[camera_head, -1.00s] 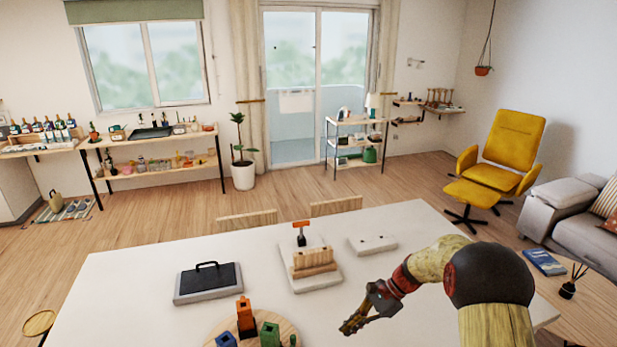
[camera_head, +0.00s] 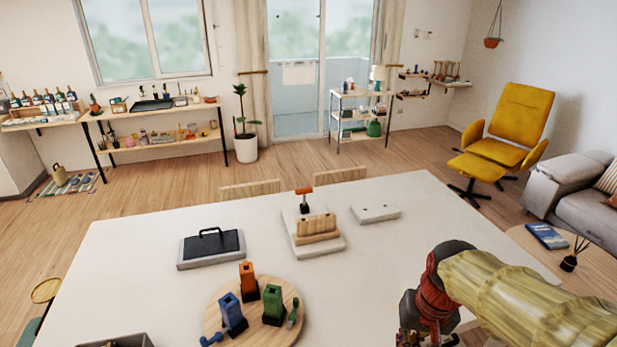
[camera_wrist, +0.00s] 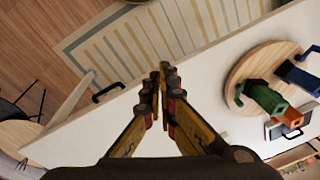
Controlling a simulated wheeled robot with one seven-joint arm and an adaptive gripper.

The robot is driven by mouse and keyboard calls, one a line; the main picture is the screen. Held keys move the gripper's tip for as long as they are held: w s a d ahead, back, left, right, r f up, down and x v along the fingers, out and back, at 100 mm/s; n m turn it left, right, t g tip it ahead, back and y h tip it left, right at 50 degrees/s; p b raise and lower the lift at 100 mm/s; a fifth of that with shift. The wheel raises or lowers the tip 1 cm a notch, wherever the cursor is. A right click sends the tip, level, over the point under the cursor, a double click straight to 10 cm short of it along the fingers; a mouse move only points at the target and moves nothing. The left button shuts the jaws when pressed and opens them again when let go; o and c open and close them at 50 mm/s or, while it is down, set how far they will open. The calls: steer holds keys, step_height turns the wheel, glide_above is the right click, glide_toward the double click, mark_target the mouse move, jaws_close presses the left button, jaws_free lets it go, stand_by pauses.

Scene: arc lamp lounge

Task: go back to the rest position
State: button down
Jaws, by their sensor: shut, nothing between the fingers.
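My gripper (camera_wrist: 162,95) is shut and empty in the wrist view, its fingertips together above the edge of the white table (camera_wrist: 205,85). In the head view my gripper (camera_head: 425,340) is at the bottom right, partly cut off by the frame edge. It is over the right front part of the white table (camera_head: 130,240), right of the round wooden board (camera_head: 215,310) and apart from it.
The board bears blue (camera_head: 232,314), orange (camera_head: 249,281) and green (camera_head: 272,303) blocks. Behind it are a black-topped case (camera_head: 212,247) and a pale stand with a wooden block (camera_head: 317,228). A side table (camera_head: 520,236) is at the right. The table's middle right is clear.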

steer(key=s+r+n+t+b, duration=0.2)
steer(key=s+r+t+b, duration=0.1)
steer(key=s+r, duration=0.3)
steer(key=shift+s+a+t+h, duration=0.45)
steer(key=shift+s+t, duration=0.35)
steer(key=shift+s, duration=0.2)
